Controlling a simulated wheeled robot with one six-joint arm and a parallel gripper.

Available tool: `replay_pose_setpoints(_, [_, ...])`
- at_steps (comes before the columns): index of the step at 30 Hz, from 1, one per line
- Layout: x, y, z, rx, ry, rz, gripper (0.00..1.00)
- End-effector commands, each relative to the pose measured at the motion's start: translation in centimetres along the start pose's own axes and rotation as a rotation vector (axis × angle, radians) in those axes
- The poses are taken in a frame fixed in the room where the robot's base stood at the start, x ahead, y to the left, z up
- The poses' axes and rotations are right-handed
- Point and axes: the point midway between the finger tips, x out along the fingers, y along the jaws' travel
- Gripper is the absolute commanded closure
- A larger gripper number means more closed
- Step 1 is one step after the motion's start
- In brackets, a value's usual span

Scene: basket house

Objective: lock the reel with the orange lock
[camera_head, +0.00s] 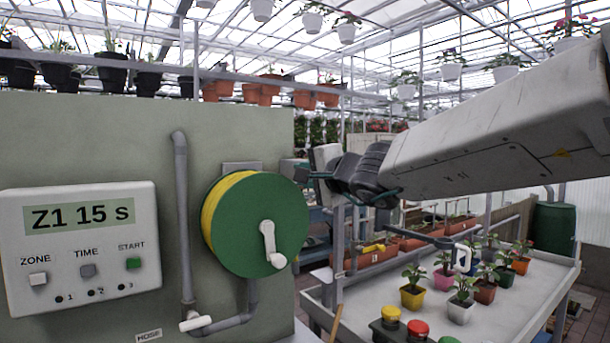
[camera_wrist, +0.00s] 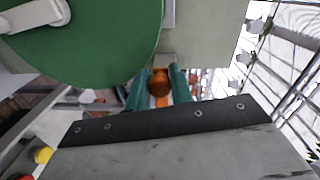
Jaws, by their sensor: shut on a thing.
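The reel (camera_head: 284,203) is a green disc with yellow hose wound behind it, mounted on the grey-green panel. Its white crank (camera_head: 268,240) points downward. My gripper (camera_head: 302,176) is at the reel's right edge in the head view. In the wrist view, the teal fingers of my gripper (camera_wrist: 160,86) are closed on the orange lock (camera_wrist: 159,82), beside the green disc (camera_wrist: 95,45) and just below a grey bracket (camera_wrist: 166,60). The fingers hide the lock's sides. The lock is hidden in the head view, and its setting cannot be told.
A white control box (camera_head: 80,245) reads "Z1 15 s" on the panel's left. A grey pipe (camera_head: 184,220) runs beside the reel. A bench (camera_head: 500,317) with several potted plants stands right. Yellow (camera_head: 390,313) and red (camera_head: 417,329) buttons sit at its front.

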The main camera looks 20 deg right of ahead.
Motion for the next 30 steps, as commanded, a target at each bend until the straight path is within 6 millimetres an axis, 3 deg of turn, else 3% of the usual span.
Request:
replay_pose_setpoints(5, [0.0, 0.3, 0.0, 0.001, 0.000, 0.006, 1.00])
replay_pose_setpoints(6, [0.0, 0.3, 0.0, 0.001, 0.000, 0.007, 0.72])
replay_pose_setpoints(8, [0.0, 0.3, 0.0, 0.001, 0.000, 0.006, 0.57])
replay_pose_setpoints(19, [-0.6, 0.1, 0.0, 0.001, 0.000, 0.003, 0.57])
replay_pose_setpoints(30, [-6.4, 0.1, 0.0, -0.001, 0.001, 0.002, 0.57])
